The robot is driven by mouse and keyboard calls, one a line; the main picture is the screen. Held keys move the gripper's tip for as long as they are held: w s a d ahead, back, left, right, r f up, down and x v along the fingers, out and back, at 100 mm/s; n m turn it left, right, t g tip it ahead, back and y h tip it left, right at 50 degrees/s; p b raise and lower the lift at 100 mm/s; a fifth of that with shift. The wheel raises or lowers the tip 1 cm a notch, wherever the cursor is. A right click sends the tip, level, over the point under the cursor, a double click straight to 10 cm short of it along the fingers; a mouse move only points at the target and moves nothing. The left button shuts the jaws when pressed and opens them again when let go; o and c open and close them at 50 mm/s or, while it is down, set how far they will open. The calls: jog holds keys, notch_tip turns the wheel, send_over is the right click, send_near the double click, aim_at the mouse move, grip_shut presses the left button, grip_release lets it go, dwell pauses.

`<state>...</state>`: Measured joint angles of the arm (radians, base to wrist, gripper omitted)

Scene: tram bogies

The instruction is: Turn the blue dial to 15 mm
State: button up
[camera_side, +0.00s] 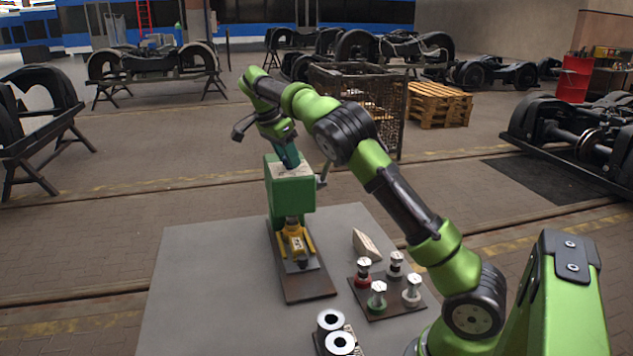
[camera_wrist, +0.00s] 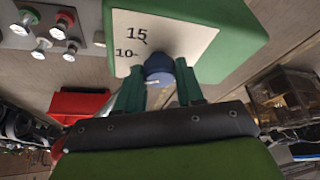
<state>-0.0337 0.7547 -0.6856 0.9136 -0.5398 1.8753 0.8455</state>
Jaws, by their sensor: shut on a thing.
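The blue dial (camera_wrist: 159,66) sits on the white scale plate (camera_wrist: 190,38) of a green machine (camera_wrist: 232,22). The plate shows the marks 15 and 10 beside the dial. A small pale mark shows on the dial, but I cannot tell which value it points at. My gripper (camera_wrist: 159,72) has its two teal fingers shut on the dial, one on each side. In the side view my gripper (camera_side: 291,162) reaches down to the top of the green machine (camera_side: 290,192), and the dial is hidden there.
The machine stands on a grey table with a yellow fixture (camera_side: 294,243) at its foot. The table's left side is clear.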

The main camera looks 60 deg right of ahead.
jog(key=m, duration=0.2)
jog(key=m+g+y, duration=0.1)
jog(key=m, duration=0.2)
jog(key=shift+w+d+g, duration=0.1)
jog(key=shift+w+g, duration=0.05)
jog(key=shift+g, duration=0.15)
jog(key=shift+m, duration=0.5)
jog(key=shift+r, duration=0.1)
jog(key=o, duration=1)
jog(key=shift+o, duration=0.2)
